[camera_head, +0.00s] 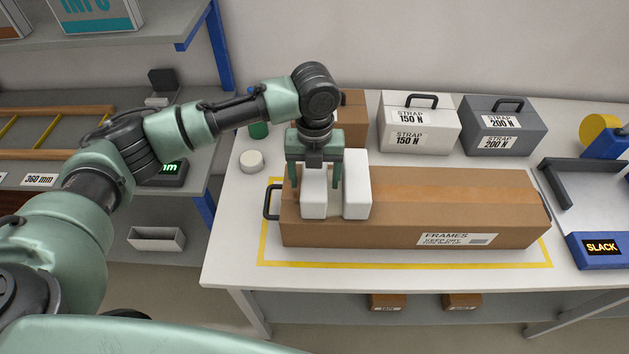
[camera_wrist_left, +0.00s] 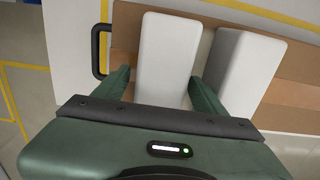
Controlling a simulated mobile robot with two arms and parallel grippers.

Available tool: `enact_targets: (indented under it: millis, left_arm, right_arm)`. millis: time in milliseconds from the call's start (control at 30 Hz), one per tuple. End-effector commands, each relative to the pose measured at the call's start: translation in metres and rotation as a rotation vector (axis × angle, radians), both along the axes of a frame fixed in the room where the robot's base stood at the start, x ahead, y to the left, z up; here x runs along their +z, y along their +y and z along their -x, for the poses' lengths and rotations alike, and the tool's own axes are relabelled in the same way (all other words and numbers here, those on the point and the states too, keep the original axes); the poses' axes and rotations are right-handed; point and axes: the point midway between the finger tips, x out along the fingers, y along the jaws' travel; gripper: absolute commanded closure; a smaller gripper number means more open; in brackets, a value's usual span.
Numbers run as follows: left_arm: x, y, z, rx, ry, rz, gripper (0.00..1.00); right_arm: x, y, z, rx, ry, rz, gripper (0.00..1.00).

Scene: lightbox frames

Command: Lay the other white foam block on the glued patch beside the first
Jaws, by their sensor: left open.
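Two white foam blocks lie side by side on top of a long cardboard box (camera_head: 410,215) labelled FRAMES, near its left end. My left gripper (camera_head: 316,180) is above the left block (camera_head: 313,206), fingers pointing down and apart, one on each side of it. The right block (camera_head: 357,198) is just beyond the right finger, with a narrow gap between the blocks. In the left wrist view the left block (camera_wrist_left: 168,50) is between the fingers and the right block (camera_wrist_left: 243,70) lies outside them, slightly angled. I cannot make out a glued patch. My right gripper is not in view.
The box has a dark handle (camera_head: 271,201) at its left end and sits inside a yellow outline on the white table (camera_head: 236,222). White (camera_head: 418,130) and grey (camera_head: 502,130) strap cases stand behind. A round white pot (camera_head: 251,161) stands left; a blue SLACK display (camera_head: 599,248) stands right.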

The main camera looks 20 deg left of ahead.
Motion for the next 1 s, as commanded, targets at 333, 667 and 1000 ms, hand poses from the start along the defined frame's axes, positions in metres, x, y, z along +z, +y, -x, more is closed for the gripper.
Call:
enact_targets:
  millis: [333, 667, 1000]
  left_arm:
    - [0.072, -0.001, -0.001, -0.001, -0.005, 0.001, 0.29]
    - [0.106, 0.0, 0.0, 0.001, -0.001, 0.0, 0.29]
    - [0.107, 0.0, 0.0, 0.0, -0.001, 0.0, 0.29]
  right_arm:
    - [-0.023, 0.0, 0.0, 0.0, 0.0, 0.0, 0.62]
    - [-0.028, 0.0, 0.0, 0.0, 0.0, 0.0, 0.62]
    - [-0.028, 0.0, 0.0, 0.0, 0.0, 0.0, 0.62]
